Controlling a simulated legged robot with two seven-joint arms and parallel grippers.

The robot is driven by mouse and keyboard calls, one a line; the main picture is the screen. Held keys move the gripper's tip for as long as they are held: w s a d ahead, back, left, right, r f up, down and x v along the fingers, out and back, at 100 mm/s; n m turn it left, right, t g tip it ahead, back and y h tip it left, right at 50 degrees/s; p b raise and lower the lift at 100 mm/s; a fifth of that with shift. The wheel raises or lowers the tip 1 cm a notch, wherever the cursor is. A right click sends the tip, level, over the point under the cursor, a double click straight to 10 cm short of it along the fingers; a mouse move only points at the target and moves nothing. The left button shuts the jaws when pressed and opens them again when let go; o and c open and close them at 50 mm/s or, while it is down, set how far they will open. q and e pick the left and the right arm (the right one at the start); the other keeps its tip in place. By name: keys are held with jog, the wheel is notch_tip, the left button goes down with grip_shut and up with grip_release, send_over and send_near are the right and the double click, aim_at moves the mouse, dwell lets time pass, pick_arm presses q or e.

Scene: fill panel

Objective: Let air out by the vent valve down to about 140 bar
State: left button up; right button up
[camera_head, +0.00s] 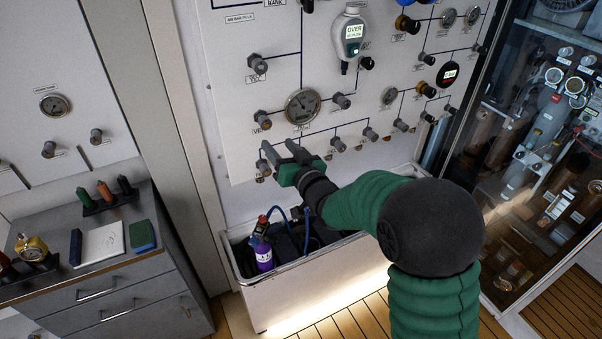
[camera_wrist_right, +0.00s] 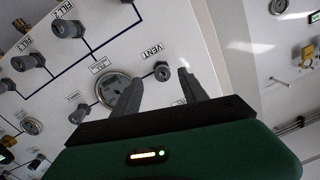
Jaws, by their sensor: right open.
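The vent valve (camera_head: 264,117) is a small dark knob on the white panel, left of a round dial gauge (camera_head: 302,106). In the right wrist view the vent valve (camera_wrist_right: 162,72), labelled VENT, shows between my two fingertips, and the gauge (camera_wrist_right: 113,90) is partly hidden behind one finger. Its reading is too small to tell. My right gripper (camera_head: 279,148) is open and empty, below the vent valve in the head view, with its fingers towards the panel. The fingers (camera_wrist_right: 160,78) appear apart from the knob. My left gripper is not in view.
Other knobs, including FILL knobs (camera_wrist_right: 68,28), crowd the panel around the gripper. A handheld device reading OVER (camera_head: 352,35) sits higher on the panel. A white trough with a purple bottle (camera_head: 264,257) stands below. A drawer cabinet (camera_head: 130,300) is left, a glass-fronted cabinet (camera_head: 530,150) right.

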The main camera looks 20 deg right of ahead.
jog(key=s+d, duration=0.1)
jog(key=s, duration=0.9)
jog(key=shift+s+d+b, duration=0.35)
jog(key=shift+s+b, duration=0.05)
jog(key=shift+a, duration=0.1)
dwell(0.3)
